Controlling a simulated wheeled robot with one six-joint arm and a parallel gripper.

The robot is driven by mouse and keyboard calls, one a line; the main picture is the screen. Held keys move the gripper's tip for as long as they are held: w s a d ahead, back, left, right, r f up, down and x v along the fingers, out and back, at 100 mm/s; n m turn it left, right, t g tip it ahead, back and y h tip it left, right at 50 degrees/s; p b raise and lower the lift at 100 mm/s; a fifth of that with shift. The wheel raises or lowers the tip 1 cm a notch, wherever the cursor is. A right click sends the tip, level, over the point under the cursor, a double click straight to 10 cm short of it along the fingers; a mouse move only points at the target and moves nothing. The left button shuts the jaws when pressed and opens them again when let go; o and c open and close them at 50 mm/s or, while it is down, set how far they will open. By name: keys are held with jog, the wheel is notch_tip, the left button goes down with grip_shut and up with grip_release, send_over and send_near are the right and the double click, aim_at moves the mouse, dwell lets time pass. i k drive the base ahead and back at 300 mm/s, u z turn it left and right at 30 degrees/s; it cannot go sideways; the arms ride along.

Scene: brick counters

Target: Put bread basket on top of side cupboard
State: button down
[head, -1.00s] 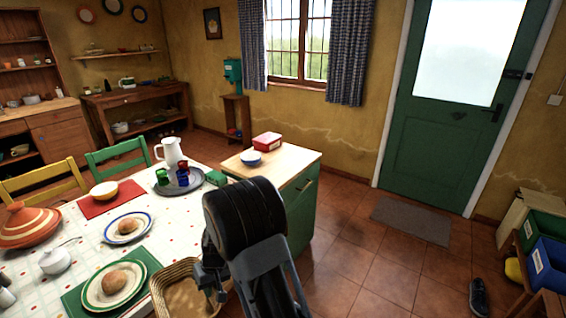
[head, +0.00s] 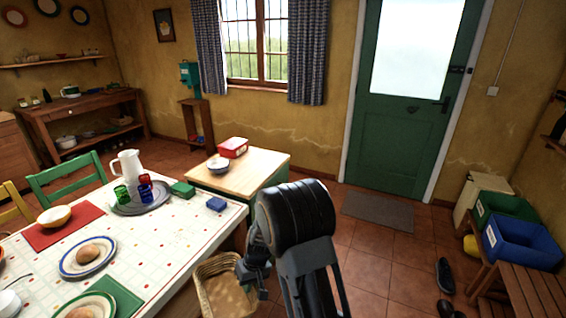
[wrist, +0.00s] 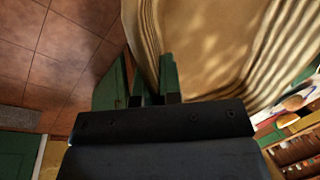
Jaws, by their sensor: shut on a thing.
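The woven bread basket (head: 204,274) is held upright at the right edge of the white tablecloth in the head view. My gripper (head: 252,277) is shut on its right rim. In the wrist view the ribbed basket wall (wrist: 278,55) and pale inside fill the top, with my gripper (wrist: 156,92) at the rim. The side cupboard (head: 258,174), green with a pale wooden top, stands beyond the basket and the table's far right corner.
The dining table (head: 190,240) holds a jug (head: 126,166), a tray (head: 140,208) with cups, plates with bread, and green and blue boxes near its right edge. Open tiled floor (head: 375,250) lies right of the cupboard. Crates (head: 522,240) and shoes are at far right.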

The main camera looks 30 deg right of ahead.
aim_at(262, 161)
jog(key=z, duration=2)
jog(key=i, duration=2.05)
jog(key=u, duration=1.7)
